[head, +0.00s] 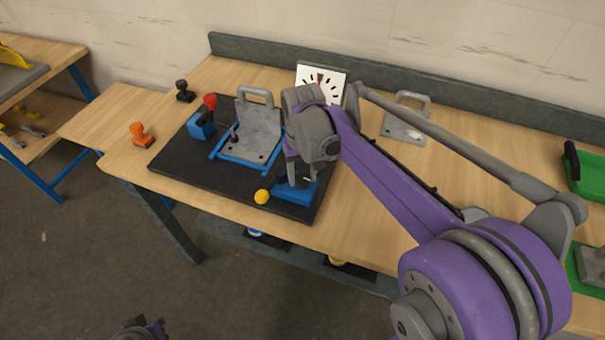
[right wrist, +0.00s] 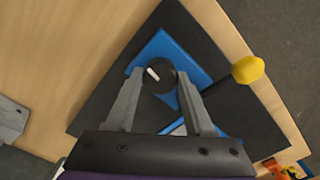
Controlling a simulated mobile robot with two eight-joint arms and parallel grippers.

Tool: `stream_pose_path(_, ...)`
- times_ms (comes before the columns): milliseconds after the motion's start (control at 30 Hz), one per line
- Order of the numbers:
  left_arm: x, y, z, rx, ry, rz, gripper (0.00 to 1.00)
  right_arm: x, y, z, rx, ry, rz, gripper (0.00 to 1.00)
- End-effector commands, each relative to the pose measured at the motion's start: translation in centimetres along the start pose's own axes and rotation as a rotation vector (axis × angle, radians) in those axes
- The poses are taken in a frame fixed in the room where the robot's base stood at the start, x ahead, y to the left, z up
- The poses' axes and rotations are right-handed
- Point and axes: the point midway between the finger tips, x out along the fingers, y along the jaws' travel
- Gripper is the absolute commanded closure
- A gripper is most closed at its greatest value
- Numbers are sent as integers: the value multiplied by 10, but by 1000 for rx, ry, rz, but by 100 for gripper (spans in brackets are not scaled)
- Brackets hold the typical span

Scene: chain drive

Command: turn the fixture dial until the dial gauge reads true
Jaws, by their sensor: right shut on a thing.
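The fixture dial (right wrist: 154,71) is a round black knob with a white mark, on a blue block (right wrist: 184,55) in the right wrist view. My right gripper (right wrist: 161,80) points down with a finger on either side of the knob and is shut on it. In the head view my right arm hides the knob. The dial gauge (head: 335,79), a white square face with black ticks, stands behind the fixture. A short red mark shows near the top of its face; my arm covers its lower part, so the reading is unclear.
A black base plate (head: 180,165) carries a grey bracket (head: 258,130), a red-knobbed blue clamp (head: 202,125) and a yellow-knobbed lever (head: 262,197) close to my right gripper. An orange stamp-like piece (head: 141,134) stands left. Another grey bracket (head: 402,127) lies to the right.

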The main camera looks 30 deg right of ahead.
Motion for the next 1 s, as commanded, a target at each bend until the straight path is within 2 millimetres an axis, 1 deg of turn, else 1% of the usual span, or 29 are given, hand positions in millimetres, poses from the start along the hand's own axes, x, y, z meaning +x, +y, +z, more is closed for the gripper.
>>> stream_pose_path(200, 0, 0, 0, 0, 0, 0, 100, -1, 0, 0, -34, 1, 0, 100)
stream_pose_path(567, 0, 0, 0, 0, 0, 0, 100, -1, 0, -1, -36, 1, 0, 100)
stream_pose_path(600, 0, 0, 0, 0, 0, 0, 100, -1, 0, -1, -36, 1, 0, 42)
stream_pose_path(633, 0, 0, 0, 0, 0, 0, 100, -1, 0, -1, -36, 1, 0, 36)
stream_pose_path(667, 0, 0, 0, 0, 0, 0, 100, -1, 0, -1, -36, 1, 0, 34)
stream_pose_path(900, 0, 0, 0, 0, 0, 0, 100, 0, 0, 0, -35, 1, 0, 34)
stream_pose_path(1000, 0, 0, 0, 0, 0, 0, 100, -4, 0, 0, -35, 1, 0, 34)
